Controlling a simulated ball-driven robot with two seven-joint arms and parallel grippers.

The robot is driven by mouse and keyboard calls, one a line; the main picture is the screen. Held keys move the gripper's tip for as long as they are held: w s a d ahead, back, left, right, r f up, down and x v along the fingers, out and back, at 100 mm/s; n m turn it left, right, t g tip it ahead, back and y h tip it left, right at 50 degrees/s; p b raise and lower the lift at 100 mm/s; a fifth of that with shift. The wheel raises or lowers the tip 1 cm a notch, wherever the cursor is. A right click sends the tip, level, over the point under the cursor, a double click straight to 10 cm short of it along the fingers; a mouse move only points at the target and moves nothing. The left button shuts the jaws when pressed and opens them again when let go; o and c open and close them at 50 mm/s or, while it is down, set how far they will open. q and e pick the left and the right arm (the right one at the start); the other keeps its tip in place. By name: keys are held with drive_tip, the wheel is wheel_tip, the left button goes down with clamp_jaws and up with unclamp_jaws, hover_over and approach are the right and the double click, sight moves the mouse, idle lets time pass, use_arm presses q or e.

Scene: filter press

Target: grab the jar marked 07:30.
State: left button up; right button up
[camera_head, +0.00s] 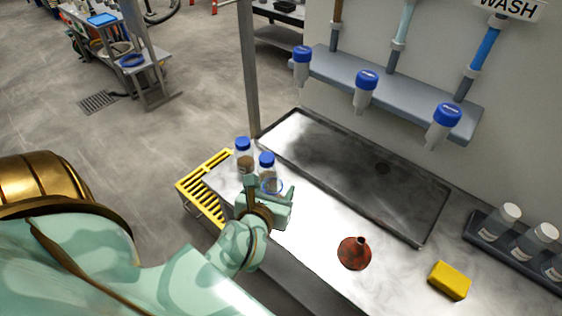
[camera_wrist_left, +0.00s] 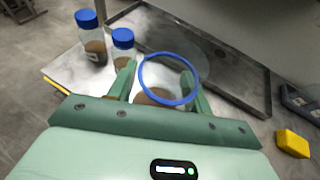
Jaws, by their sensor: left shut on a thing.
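My left gripper (camera_head: 275,193) is shut on a clear, open-topped jar with a blue ring at its rim and brown matter inside; the jar (camera_wrist_left: 158,96) sits between the fingers in the left wrist view. Two capped jars with blue lids and brown contents stand just beyond it: the farther one (camera_head: 244,160) has a pale label, and the nearer one (camera_head: 267,172) is close to the fingers. Both also show in the left wrist view, at the upper left. No 07:30 mark is legible on any jar. My right gripper is not in view.
A shallow metal tray (camera_head: 425,236) lies along the wall. A red funnel (camera_head: 354,254) and a yellow sponge (camera_head: 450,281) lie on the bench. A dark rack (camera_head: 478,236) of clear bottles is at the right. A yellow slatted crate (camera_head: 204,187) borders the bench's left end. Blue-capped bottles hang from a wall shelf.

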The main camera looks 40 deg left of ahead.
use_arm(q)
drive_tip(key=shift+v, duration=1.05)
drive_tip(key=shift+s+a, duration=0.1)
